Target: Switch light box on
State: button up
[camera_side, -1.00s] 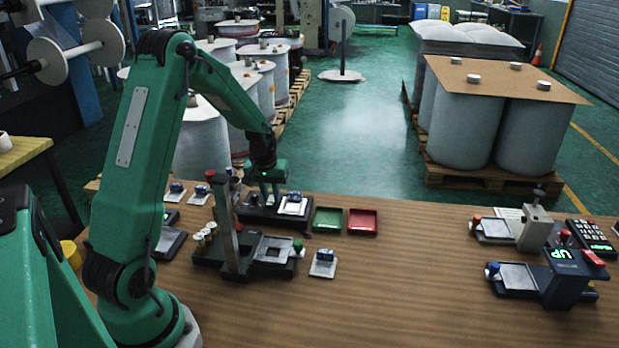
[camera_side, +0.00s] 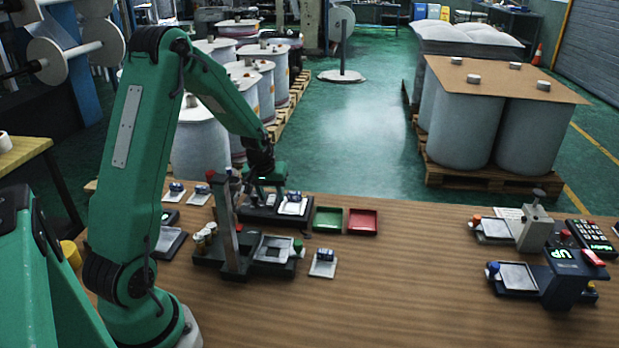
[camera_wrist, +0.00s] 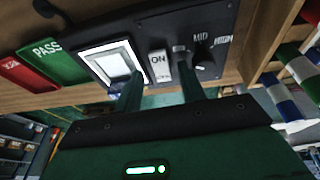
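The light box (camera_side: 248,212) is a low black box at the back of the table in the side view. In the wrist view its black top (camera_wrist: 213,28) carries a framed white pane (camera_wrist: 112,62), a white rocker switch (camera_wrist: 158,66) marked ON, and a dark knob (camera_wrist: 205,64) near MID and HIGH labels. My gripper (camera_side: 269,198) is over the light box, pointing down. In the wrist view my gripper (camera_wrist: 158,72) has its two fingers apart, one on each side of the switch, with nothing held. I cannot tell whether the fingers touch the box or whether the pane is lit.
A green PASS tray (camera_side: 328,219) and a red tray (camera_side: 362,222) stand right of the box. A dark stand with a post (camera_side: 230,230) is in front. A small slide holder (camera_side: 323,262) lies nearby. Dark devices (camera_side: 560,275) stand far right; the middle table is clear.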

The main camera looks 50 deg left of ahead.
aim_at(268, 205)
jog(key=shift+r, duration=0.1)
jog(key=v, duration=0.7)
jog(key=shift+r, duration=0.3)
jog(key=shift+s, duration=0.1)
jog(key=shift+d, duration=0.15)
jog(key=s+d+r+m+t, duration=0.1)
jog(key=s+d+r+m, duration=0.35)
jog(key=d+r, duration=0.75)
jog(key=s+d+r+m+t+h, duration=0.1)
jog(key=s+d+m, duration=0.3)
jog(key=s+d, duration=0.7)
jog(key=shift+s+r+t+h, duration=0.2)
jog(key=shift+s+t+h, duration=0.1)
jog(key=shift+t, duration=0.1)
jog(key=shift+o, duration=0.3)
